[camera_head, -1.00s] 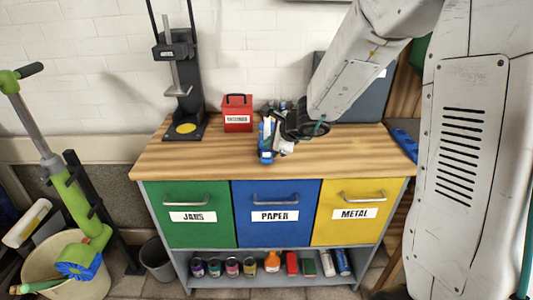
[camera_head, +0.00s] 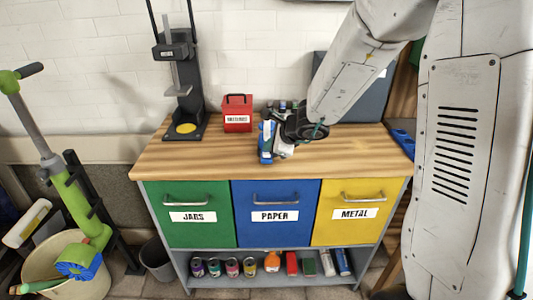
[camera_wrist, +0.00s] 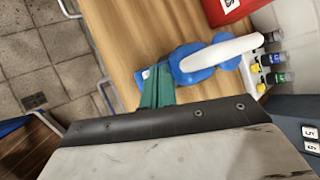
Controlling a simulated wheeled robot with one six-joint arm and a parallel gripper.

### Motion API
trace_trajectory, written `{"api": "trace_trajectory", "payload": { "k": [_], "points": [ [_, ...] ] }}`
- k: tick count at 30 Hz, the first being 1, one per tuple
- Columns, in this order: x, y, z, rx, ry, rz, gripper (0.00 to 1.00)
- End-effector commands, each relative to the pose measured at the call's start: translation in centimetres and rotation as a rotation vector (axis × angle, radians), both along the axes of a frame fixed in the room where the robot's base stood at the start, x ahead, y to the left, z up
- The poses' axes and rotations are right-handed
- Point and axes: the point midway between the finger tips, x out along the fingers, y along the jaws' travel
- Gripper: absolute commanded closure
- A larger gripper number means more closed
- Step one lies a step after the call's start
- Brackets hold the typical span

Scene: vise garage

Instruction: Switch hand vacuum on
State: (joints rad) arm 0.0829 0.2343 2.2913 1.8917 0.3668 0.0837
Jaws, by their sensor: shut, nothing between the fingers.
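The hand vacuum (camera_head: 265,150), blue and white, lies on the wooden worktop, partly hidden by my gripper in the head view. In the wrist view its blue body and white upper part (camera_wrist: 232,52) show just beyond my fingers. My gripper (camera_head: 284,149) is beside the vacuum, low over the worktop. In the wrist view its green fingers (camera_wrist: 153,75) are together with nothing seen between them, close to the blue end of the vacuum. I cannot tell whether they touch it. The vacuum's switch cannot be made out.
A red box (camera_head: 237,113) stands behind and left of the vacuum, and a black press (camera_head: 183,85) further left. A rack of small bottles (camera_wrist: 266,78) is near the vacuum. A dark case (camera_head: 370,98) stands behind my arm. The worktop's left front (camera_head: 190,160) is clear.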

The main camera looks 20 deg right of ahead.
Motion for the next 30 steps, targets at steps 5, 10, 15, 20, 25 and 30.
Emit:
{"api": "trace_trajectory", "payload": {
  "k": [5,10,15,20,25,30],
  "points": [
    [-0.01,0.01,-0.2,0.001,0.001,0.0,1.0],
    [-0.01,0.01,-0.43,0.0,0.001,0.001,1.0],
    [-0.01,0.01,-0.63,0.001,0.001,0.0,1.0],
    [-0.01,0.01,-0.82,0.001,0.001,0.0,1.0],
    [-0.02,0.02,-1.03,0.0,0.001,0.001,1.0],
    [0.0,0.01,-0.81,0.0,0.0,0.0,1.0]
  ]
}}
